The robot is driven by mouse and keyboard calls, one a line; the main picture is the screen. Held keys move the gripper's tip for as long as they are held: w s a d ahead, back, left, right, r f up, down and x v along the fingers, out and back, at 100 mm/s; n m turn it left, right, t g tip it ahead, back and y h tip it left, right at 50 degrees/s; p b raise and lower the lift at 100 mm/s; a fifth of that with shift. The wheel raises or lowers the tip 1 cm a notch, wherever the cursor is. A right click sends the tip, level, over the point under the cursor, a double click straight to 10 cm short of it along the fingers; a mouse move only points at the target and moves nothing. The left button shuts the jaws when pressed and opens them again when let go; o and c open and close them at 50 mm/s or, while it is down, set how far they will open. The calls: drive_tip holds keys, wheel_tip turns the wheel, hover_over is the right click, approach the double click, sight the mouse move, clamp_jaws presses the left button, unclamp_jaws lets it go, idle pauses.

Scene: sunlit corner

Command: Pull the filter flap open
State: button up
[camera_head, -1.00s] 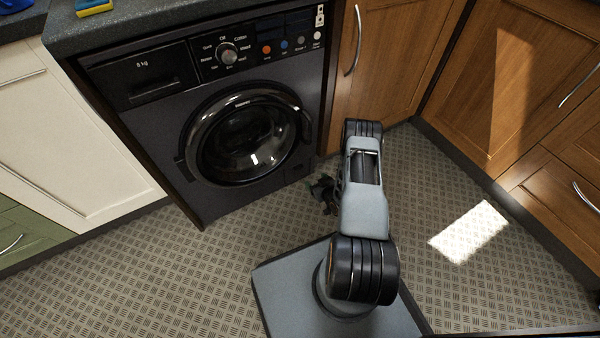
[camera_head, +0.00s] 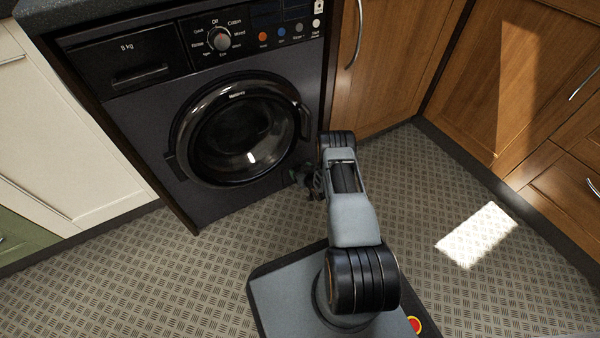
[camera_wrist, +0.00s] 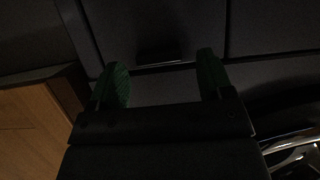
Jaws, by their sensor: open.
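The filter flap (camera_wrist: 185,20) is a dark panel with thin edge lines in the wrist view. A small dark grip or recess (camera_wrist: 160,56) sits near one edge of it. My gripper (camera_wrist: 165,80) is open, its two green-padded fingers apart on either side of that grip in the picture. Nothing is held, and I cannot tell whether the fingers touch the panel. The flap looks shut. In the head view my gripper (camera_head: 308,182) is low at the washing machine's (camera_head: 150,140) lower right corner, partly behind my arm; the flap is hard to make out there.
The machine's round door (camera_head: 238,135) is shut, above and left of my gripper. A wooden cabinet (camera_head: 390,60) stands close on the right; its wood also shows in the wrist view (camera_wrist: 35,125). Patterned floor (camera_head: 150,270) is clear left and right of my base.

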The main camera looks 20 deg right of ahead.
drive_tip(key=shift+w, duration=0.2)
drive_tip(key=shift+c, duration=0.4)
drive_tip(key=c, duration=1.2)
drive_tip(key=shift+s+f, duration=0.1)
